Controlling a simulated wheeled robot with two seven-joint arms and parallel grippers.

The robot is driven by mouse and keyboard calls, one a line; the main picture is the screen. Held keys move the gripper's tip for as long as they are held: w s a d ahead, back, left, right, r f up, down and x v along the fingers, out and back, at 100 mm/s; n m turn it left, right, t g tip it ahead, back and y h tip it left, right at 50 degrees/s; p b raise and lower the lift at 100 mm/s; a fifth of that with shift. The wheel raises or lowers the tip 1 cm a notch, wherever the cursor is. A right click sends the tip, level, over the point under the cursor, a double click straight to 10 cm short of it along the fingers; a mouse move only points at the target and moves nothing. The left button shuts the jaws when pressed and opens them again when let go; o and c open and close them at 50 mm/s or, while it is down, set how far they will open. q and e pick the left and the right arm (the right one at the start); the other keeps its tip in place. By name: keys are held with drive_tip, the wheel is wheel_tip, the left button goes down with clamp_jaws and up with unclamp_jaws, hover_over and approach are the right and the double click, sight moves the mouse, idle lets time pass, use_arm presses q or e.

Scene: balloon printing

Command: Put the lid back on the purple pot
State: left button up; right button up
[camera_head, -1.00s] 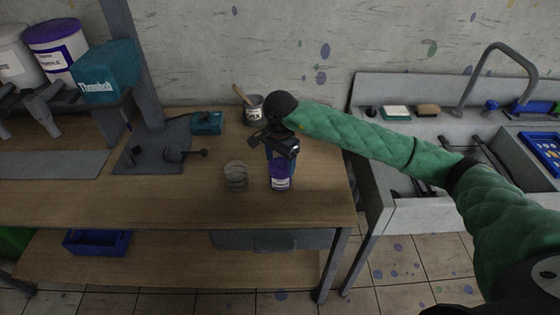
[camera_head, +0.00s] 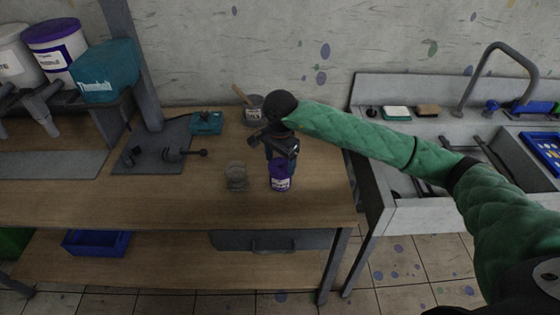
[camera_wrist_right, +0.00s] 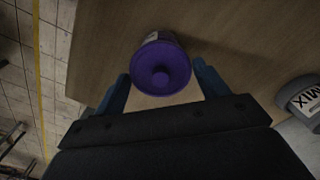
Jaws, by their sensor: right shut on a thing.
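The purple pot (camera_head: 280,184) with a white label stands upright near the front right of the wooden bench. Its purple lid (camera_wrist_right: 162,72) is round with a central knob. My right gripper (camera_head: 281,162) points down over the pot. In the right wrist view its two blue fingers (camera_wrist_right: 163,82) are shut on opposite sides of the lid. The lid is in line with the pot and covers its mouth from above; I cannot tell whether it is fully seated. My left gripper is not in view.
A grey cup-like object (camera_head: 236,176) stands just left of the pot. A grey MIX pot (camera_head: 253,112) with a wooden stick is behind. A teal device (camera_head: 207,123) and clamp (camera_head: 182,154) lie left. The sink (camera_head: 415,205) is to the right.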

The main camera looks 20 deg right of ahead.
drive_tip(key=shift+b, duration=0.35)
idle(0.5)
drive_tip(key=o, duration=1)
drive_tip(key=shift+o, duration=0.3)
drive_tip(key=shift+r, duration=0.1)
drive_tip(key=shift+r, duration=3.4)
clamp_jaws()
